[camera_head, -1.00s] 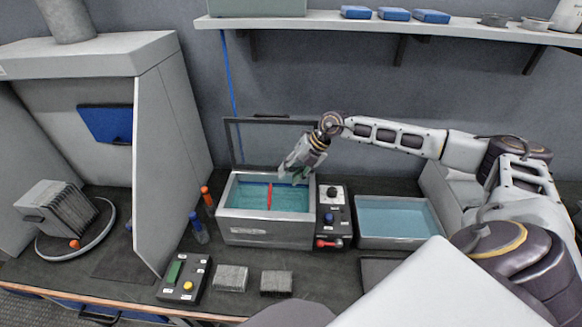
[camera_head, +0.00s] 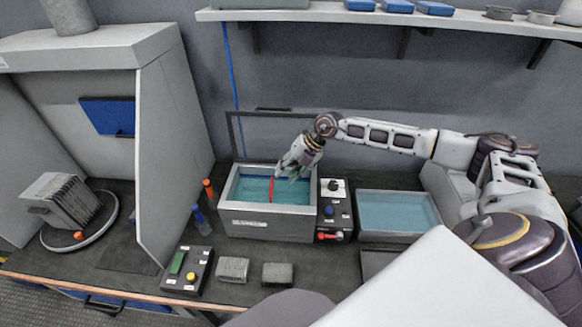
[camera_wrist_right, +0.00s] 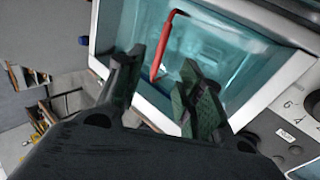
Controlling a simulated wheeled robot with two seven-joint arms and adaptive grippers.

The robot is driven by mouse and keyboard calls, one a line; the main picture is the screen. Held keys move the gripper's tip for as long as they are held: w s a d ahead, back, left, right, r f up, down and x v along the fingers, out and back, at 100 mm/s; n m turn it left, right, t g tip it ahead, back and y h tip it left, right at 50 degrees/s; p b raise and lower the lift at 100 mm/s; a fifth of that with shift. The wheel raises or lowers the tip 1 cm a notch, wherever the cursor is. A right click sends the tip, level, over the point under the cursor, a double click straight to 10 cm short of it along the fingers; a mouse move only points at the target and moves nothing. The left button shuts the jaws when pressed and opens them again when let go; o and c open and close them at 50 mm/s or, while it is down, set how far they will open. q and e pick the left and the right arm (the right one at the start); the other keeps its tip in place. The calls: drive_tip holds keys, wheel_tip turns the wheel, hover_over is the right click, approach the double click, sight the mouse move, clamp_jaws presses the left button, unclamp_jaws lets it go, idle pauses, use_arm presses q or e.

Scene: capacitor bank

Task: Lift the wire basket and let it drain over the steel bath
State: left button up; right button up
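The steel bath (camera_head: 268,228) stands at the middle of the bench with its lid open and teal liquid inside. The red bar (camera_head: 271,190) in it looks like the basket's handle; it also shows in the right wrist view (camera_wrist_right: 163,48). The basket's wire body cannot be made out. My right gripper (camera_head: 290,172) is over the bath's right rear part, pointing down and left. In the right wrist view its two fingers (camera_wrist_right: 158,85) are apart, with the red handle seen beyond and between them, not gripped. My left gripper is not in view.
A control box (camera_head: 334,212) with a knob and red lever sits against the bath's right side. Farther right is a shallow tray of liquid (camera_head: 398,236). Bottles (camera_head: 200,220) stand left of the bath; grey blocks (camera_head: 232,269) lie in front. The raised lid (camera_head: 262,135) stands behind.

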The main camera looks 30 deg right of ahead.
sight(272, 187)
drive_tip(key=shift+p+x, duration=0.5)
drive_tip(key=shift+x, duration=4.75)
clamp_jaws()
